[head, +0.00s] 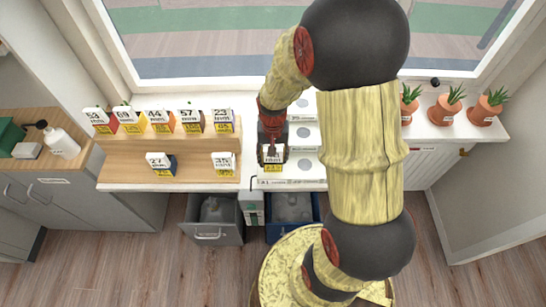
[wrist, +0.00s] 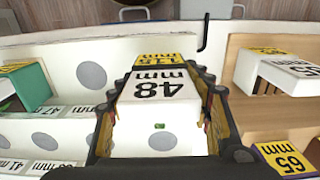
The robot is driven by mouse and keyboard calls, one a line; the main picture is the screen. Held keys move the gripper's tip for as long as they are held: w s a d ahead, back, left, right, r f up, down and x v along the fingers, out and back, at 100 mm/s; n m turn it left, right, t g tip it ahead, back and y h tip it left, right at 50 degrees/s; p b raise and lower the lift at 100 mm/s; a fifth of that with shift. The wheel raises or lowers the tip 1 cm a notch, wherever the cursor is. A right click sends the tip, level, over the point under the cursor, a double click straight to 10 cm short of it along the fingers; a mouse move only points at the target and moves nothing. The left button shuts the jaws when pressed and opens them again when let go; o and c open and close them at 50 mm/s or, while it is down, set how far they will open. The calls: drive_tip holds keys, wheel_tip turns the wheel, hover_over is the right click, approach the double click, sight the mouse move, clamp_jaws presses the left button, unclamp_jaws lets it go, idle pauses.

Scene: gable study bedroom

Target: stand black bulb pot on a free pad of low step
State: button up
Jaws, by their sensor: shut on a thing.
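My gripper (head: 272,150) is shut on a small white-topped item marked 48 mm (wrist: 160,88), with a yellow 115 mm label on its front. Its side colour is hidden, so I cannot tell whether it is the black bulb pot. In the wrist view, my gripper (wrist: 160,100) has a finger on each side of it. It is at the left front of the white stepped stand (head: 305,182); I cannot tell whether it touches the stand. A bare round grey pad (wrist: 92,75) shows on the low step. A green-sided item (wrist: 30,85) stands left of that pad in the wrist view.
A wooden stepped stand (head: 130,165) on the left holds several white-topped items, including a dark blue one (head: 160,164). Several potted plants (head: 446,108) stand at right. My arm hides part of the white stand.

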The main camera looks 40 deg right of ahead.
drive_tip(key=o, duration=1.5)
drive_tip(key=shift+o, duration=0.2)
wheel_tip(320, 180, up, 12)
drive_tip(key=shift+r+p, duration=0.1)
drive_tip(key=shift+p, duration=1.15)
drive_tip(key=s+a+r+n+t, duration=0.2)
drive_tip(key=s+a+r, duration=0.4)
drive_tip(key=r, duration=0.3)
drive_tip(key=s+a+r+n+t, duration=0.3)
drive_tip(key=s+a+r, duration=0.3)
drive_tip(key=r, duration=0.3)
drive_tip(key=shift+s+r+n+t, duration=0.2)
drive_tip(key=shift+n+t, duration=0.1)
drive_tip(key=shift+n, duration=0.6)
drive_tip(key=shift+f, duration=0.15)
